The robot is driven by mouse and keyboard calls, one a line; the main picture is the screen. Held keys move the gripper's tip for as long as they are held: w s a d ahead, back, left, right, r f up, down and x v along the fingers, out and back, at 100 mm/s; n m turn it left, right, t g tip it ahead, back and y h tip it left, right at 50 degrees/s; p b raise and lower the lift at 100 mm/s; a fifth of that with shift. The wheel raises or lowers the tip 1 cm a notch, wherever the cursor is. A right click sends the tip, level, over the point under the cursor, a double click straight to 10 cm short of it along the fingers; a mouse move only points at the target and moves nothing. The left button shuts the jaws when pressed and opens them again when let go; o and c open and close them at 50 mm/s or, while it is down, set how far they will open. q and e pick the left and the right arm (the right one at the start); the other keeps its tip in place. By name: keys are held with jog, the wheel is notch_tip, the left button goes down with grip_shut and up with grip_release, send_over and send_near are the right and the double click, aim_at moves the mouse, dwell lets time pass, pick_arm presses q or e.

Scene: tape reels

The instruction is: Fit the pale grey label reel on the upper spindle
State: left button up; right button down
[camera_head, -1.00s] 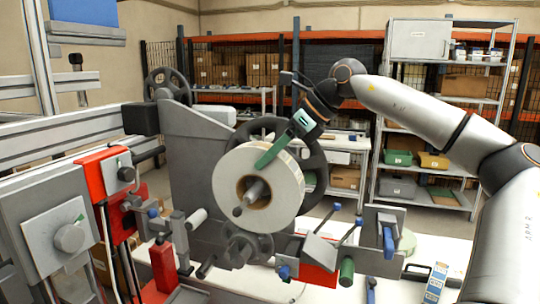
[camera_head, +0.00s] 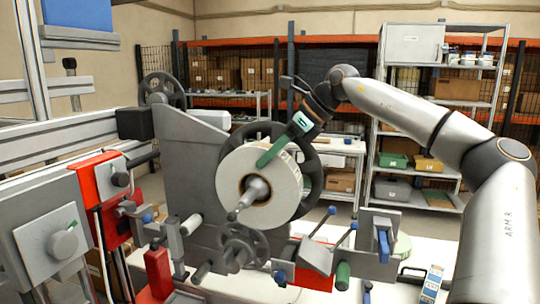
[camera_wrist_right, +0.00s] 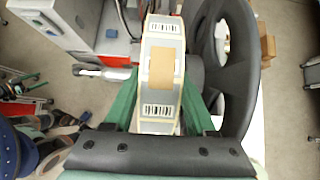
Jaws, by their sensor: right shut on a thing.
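The pale grey label reel (camera_head: 287,189) is upright, its open core facing me. The upper spindle (camera_head: 250,194) passes through the core and its tip sticks out in front. A black spoked disc (camera_head: 313,166) stands close behind the reel; I cannot tell whether they touch. My right gripper (camera_head: 274,153) is shut on the reel's upper rim, one green finger across the front face. The other finger is hidden behind the reel in this view. In the right wrist view the labelled rim of the reel (camera_wrist_right: 160,65) lies between the two green fingers. My left gripper is not in view.
A lower handwheel (camera_head: 243,243) sits below the reel. A red-sided unit with a knob (camera_head: 110,185) is at left. A bracket with blue and green handles (camera_head: 362,245) stands right of the reel. Shelving (camera_head: 430,130) is at the back.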

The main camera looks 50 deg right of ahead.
jog(key=shift+w+d+r, duration=0.15)
jog(key=shift+d+r, duration=0.05)
jog(key=shift+r, duration=0.05)
jog(key=shift+w+d, duration=0.1)
jog(key=shift+d, duration=0.15)
jog(key=shift+c, duration=1.9)
grip_release()
jog(key=shift+a, duration=0.1)
jog(key=shift+o, duration=1.2)
jog(key=shift+f, duration=0.35)
jog(key=v, duration=1.3)
jog(key=shift+w+r, duration=0.15)
